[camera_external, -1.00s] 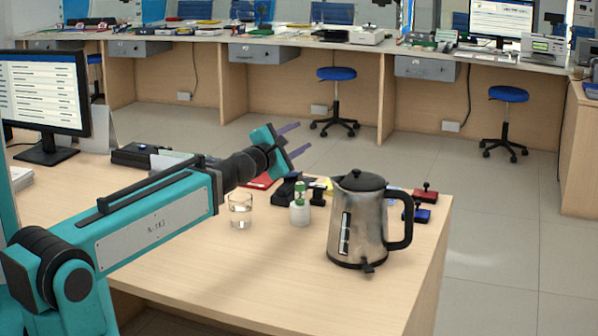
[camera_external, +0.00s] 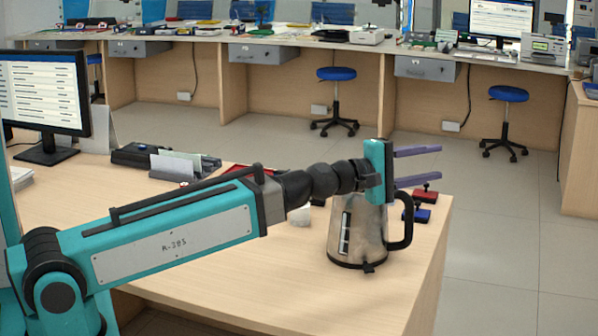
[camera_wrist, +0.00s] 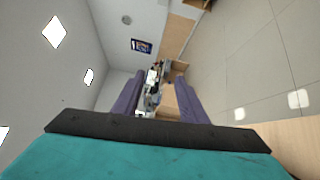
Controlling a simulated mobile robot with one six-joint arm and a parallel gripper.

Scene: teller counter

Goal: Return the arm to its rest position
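My gripper (camera_external: 418,167) is open, with its two purple fingers spread apart and nothing between them. In the external view it points right, in the air, in front of the top of the steel kettle (camera_external: 360,234) as seen from this camera. The kettle stands upright on the counter; its lid is hidden behind my wrist and its black handle shows on the right. I cannot tell how near the gripper is to it. In the wrist view my gripper (camera_wrist: 155,98) shows the same spread fingers, facing the far room.
The light wood counter (camera_external: 250,285) is bare at the front. Red and blue stampers (camera_external: 420,214) stand behind the kettle. A monitor (camera_external: 45,95), a card holder (camera_external: 175,165) and a black device (camera_external: 140,154) are at the left. My arm hides the glass's place.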

